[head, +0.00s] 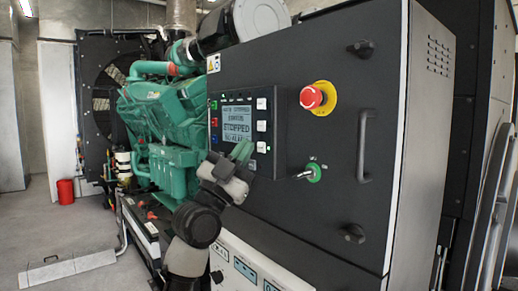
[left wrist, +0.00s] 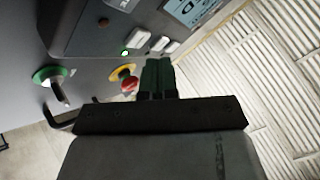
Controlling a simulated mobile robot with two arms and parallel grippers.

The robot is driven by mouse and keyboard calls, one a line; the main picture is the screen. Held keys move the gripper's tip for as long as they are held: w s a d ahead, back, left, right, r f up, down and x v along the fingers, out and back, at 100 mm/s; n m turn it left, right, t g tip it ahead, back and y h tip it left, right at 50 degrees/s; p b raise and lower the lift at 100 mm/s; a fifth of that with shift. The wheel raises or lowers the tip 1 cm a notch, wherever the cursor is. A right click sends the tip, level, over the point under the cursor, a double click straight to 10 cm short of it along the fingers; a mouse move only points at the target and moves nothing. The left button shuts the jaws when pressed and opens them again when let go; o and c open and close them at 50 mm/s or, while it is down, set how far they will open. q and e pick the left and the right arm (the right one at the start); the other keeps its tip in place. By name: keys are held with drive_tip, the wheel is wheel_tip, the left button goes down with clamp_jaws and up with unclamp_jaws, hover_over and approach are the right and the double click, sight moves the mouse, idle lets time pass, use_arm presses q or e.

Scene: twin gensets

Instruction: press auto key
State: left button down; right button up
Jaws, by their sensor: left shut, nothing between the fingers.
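The controller (head: 258,177) is set in the dark cabinet front, with a lit display (head: 237,121) reading STOPPED. White keys (head: 262,126) run down its right side, and colored keys (head: 214,121) run down its left side. Key labels are too small to read, so I cannot tell which is the auto key. My left gripper (head: 243,150) is shut and empty, its green fingertips in front of the display's lower right part. In the left wrist view the fingertips (left wrist: 157,64) point toward the panel near the white keys (left wrist: 160,43). I cannot tell whether they touch.
A red emergency stop (head: 312,97) with yellow collar and a green key switch (head: 313,172) sit right of the controller. A door handle (head: 364,146) sticks out further right. A green engine (head: 165,115) stands behind left. A red bucket (head: 65,191) stands on open floor at left.

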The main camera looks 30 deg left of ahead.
use_arm(q)
drive_tip(key=s, duration=0.1)
drive_tip(key=s+a, duration=0.1)
drive_tip(key=s, duration=0.1)
drive_tip(key=s+a+b, duration=0.1)
drive_tip(key=s, duration=0.1)
drive_tip(key=shift+s+a, duration=0.1)
drive_tip(key=shift+s, duration=0.15)
idle(0.3)
idle(0.6)
